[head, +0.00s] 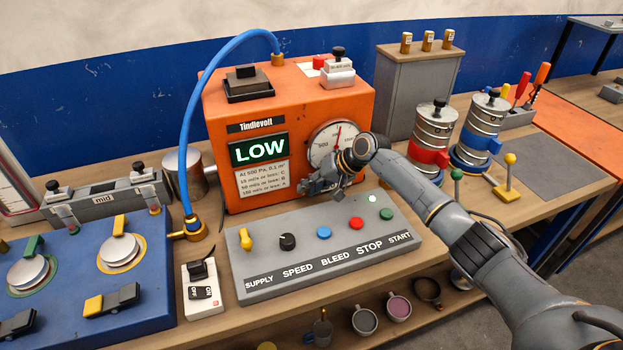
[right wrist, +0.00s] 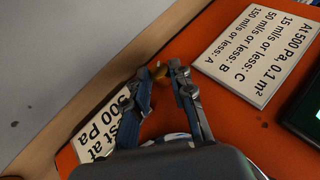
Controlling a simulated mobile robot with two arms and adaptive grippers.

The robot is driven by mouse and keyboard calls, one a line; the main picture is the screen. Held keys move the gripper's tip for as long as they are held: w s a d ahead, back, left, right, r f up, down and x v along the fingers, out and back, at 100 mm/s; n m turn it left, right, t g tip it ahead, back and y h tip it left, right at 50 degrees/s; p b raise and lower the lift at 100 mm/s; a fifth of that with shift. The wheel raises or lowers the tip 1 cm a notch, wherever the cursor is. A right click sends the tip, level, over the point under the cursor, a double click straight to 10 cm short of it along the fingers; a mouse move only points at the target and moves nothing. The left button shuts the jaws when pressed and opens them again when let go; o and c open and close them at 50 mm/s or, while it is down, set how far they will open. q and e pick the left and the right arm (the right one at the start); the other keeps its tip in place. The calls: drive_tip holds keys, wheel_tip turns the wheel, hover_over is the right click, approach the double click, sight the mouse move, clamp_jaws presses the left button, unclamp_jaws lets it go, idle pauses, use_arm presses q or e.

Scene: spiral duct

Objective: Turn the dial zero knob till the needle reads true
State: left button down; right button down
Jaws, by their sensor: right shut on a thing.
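The orange Tindlevolt machine (head: 225,115) stands at the back of the bench. Its round white dial (head: 322,142) has a red needle pointing roughly upward; my right arm hides the dial's lower right, and the exact reading is too small to tell. My right gripper (head: 312,187) is at the machine's front, below the dial. In the right wrist view its fingertips (right wrist: 166,72) are closed on a small brass knob (right wrist: 160,71), beside a partly hidden label (right wrist: 95,128). The knob is hidden in the head view. My left gripper is not in view.
A lit LOW display (head: 259,150) is left of the dial. A grey control panel (head: 330,245) with several knobs and buttons lies below my right gripper. A blue hose (head: 187,130) arches at the left. Stacked metal cylinders (head: 432,135) stand at the right.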

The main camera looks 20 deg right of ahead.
drive_tip(key=h+p, duration=0.2)
drive_tip(key=p, duration=0.1)
drive_tip(key=a+r+n+h+p, duration=0.1)
drive_tip(key=h+p, duration=0.1)
drive_tip(key=p, duration=0.1)
drive_tip(key=shift+a+f+n+h+p, duration=0.2)
drive_tip(key=shift+n+h+p, duration=0.1)
drive_tip(key=shift+h+p, duration=0.7)
drive_tip(key=shift+s+a+f+h+p, duration=0.1)
drive_tip(key=shift+h+p, duration=0.25)
drive_tip(key=shift+h, duration=0.35)
drive_tip(key=shift+f, duration=0.1)
drive_tip(key=c, duration=1.1)
unclamp_jaws()
drive_tip(key=shift+c, duration=0.2)
drive_tip(key=v, duration=1.2)
